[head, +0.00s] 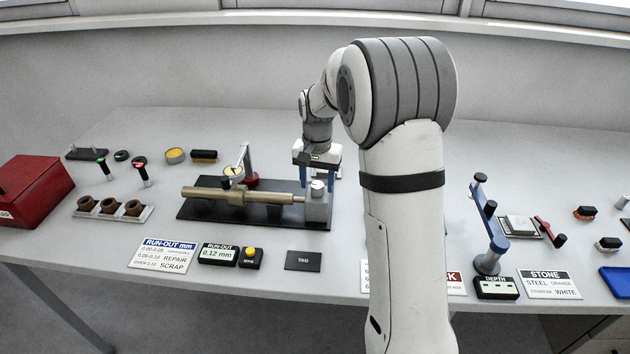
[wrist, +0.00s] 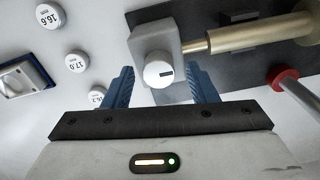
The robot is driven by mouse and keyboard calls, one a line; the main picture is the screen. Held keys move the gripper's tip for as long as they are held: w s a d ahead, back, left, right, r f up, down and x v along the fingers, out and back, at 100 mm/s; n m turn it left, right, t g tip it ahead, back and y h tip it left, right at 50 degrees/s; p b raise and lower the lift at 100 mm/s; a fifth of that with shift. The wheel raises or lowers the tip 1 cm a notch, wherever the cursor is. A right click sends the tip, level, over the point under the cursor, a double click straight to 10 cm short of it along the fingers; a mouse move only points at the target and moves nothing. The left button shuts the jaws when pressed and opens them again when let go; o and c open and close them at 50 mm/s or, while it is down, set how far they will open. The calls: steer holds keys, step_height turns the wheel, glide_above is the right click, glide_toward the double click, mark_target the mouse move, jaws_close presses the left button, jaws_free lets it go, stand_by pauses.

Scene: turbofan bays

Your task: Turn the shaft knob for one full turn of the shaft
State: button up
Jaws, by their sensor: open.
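The shaft knob (head: 318,187) is a white round cap with a dark mark, on top of a grey block (head: 318,208) at the right end of the brass shaft (head: 235,194). In the wrist view the knob (wrist: 158,74) shows its dark mark right of centre. My gripper (head: 319,178) points down over the block, its blue fingers apart. In the wrist view my gripper (wrist: 161,76) has one finger on each side of the knob, with gaps visible. It holds nothing. The shaft (wrist: 260,30) runs off to the upper right there.
A dial gauge (head: 233,171) on a red-footed stand (head: 249,181) is at the shaft. The run-out display (head: 217,253) reads 0.12 mm, beside a yellow button (head: 250,251). A TAG plate (head: 303,260) lies in front. A blue stand (head: 489,235) is to the right.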

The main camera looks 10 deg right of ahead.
mark_target(317, 185)
step_height(317, 185, up, 7)
steer(key=shift+r, duration=0.3)
steer(key=shift+s, duration=0.1)
